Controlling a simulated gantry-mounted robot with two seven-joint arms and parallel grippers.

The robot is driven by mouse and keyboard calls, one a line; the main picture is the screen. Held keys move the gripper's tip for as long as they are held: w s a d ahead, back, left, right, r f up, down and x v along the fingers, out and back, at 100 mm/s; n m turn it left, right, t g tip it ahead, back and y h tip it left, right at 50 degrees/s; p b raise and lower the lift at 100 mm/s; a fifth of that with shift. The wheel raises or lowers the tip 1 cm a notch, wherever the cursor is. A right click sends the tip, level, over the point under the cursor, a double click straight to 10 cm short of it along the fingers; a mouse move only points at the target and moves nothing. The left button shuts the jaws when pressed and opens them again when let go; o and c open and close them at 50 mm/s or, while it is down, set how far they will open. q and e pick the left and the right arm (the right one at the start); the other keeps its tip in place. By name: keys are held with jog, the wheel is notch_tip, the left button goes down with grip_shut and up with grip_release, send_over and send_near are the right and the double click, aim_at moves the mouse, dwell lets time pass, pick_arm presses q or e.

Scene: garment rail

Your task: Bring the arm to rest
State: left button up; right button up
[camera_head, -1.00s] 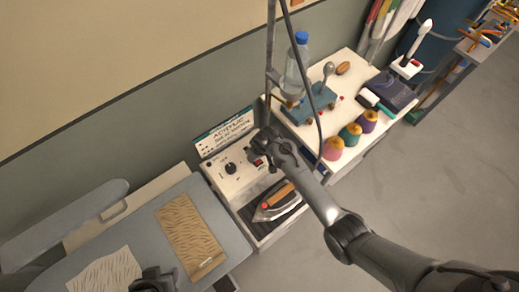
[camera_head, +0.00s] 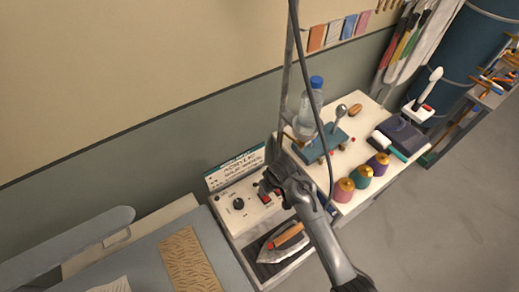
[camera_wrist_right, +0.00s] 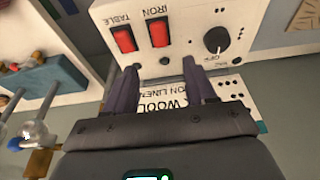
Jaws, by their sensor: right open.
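My right arm reaches in from the lower right in the head view. Its gripper (camera_head: 272,184) is in front of the upper right part of the white control box (camera_head: 252,211). In the right wrist view the two dark fingers (camera_wrist_right: 160,85) are apart, with nothing between them. The box's face is beyond the fingertips, with two red switches (camera_wrist_right: 142,36) marked IRON and TABLE and a black knob (camera_wrist_right: 216,41). I cannot tell whether a fingertip touches the box. My left gripper is out of view.
An iron (camera_head: 284,238) rests on the dark pad below the box. A white table (camera_head: 362,112) on the right bears a water bottle (camera_head: 308,108), thread cones (camera_head: 362,176) and tools. A hanging cable (camera_head: 322,140) passes close to my right arm. A grey ironing board (camera_head: 145,262) is at lower left.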

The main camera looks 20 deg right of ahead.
jog(key=s+d+r+p, duration=0.1)
jog(key=s+r, duration=0.2)
jog(key=s, duration=0.6)
jog(key=s+d+r+p, duration=0.1)
jog(key=s+d+r, duration=0.1)
jog(key=s, duration=0.8)
jog(key=s+d+r+m, duration=0.1)
jog(key=s+r, duration=0.3)
jog(key=s, duration=0.5)
jog(key=shift+s+d+r+t+h+p, duration=0.15)
jog(key=shift+d+r+t+h+p, duration=0.15)
jog(key=shift+t+p, duration=0.1)
